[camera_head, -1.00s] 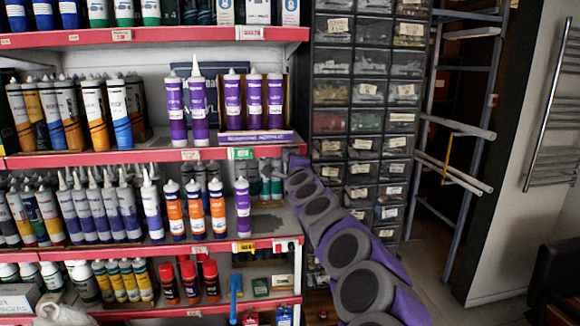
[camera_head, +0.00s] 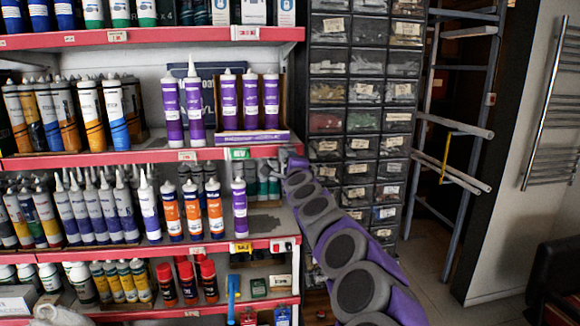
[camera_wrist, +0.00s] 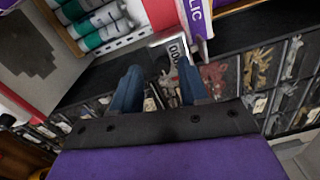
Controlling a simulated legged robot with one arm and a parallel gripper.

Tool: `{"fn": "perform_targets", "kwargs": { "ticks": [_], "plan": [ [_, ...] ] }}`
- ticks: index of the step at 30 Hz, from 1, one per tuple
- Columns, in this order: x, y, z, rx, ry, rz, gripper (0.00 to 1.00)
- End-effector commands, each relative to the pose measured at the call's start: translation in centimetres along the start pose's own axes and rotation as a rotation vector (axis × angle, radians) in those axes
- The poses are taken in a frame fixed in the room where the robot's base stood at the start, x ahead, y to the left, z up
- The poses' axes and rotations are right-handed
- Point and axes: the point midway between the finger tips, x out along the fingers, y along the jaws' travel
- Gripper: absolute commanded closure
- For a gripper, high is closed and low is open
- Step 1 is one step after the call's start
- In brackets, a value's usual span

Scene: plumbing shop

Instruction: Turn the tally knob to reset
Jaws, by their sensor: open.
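A silver tally counter (camera_wrist: 176,52) with white-on-dark digits, which look like zeros, sits at the top middle of the wrist view, by the shelf edge. Its knob is not clearly distinguishable. My gripper (camera_wrist: 160,78) is open, with one blue-grey finger on each side and the counter's lower part showing between and beyond the tips. I cannot tell whether a finger touches it. In the head view my gripper (camera_head: 276,162) is at the right end of the middle shelf edge, small and partly hidden by my wrist. The counter is too small to make out there.
Red-edged shelves (camera_head: 130,157) hold many cartridges; purple tubes (camera_head: 250,98) stand just above my gripper. A dark drawer cabinet (camera_head: 361,120) stands close on the right. A pipe rack (camera_head: 455,150) is farther right. Open floor (camera_head: 425,270) lies beside the cabinet.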

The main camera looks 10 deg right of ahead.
Motion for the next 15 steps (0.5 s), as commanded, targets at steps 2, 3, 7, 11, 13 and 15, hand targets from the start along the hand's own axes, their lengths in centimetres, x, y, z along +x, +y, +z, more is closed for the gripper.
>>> {"fn": "perform_targets", "kwargs": {
  "ticks": [2,3,7,11,13,15],
  "plan": [
    [0.0,-0.1,0.1,-0.001,-0.001,-0.001,0.56],
    [0.0,-0.1,0.2,-0.001,-0.001,-0.001,0.56],
    [-0.2,-0.1,0.1,-0.001,-0.001,-0.001,0.56],
    [-0.9,0.0,0.0,0.001,0.001,0.0,0.56],
    [-1.5,0.0,0.0,0.003,0.001,0.001,0.56],
    [-2.1,-0.2,0.0,0.003,0.0,-0.002,0.56]
  ]
}}
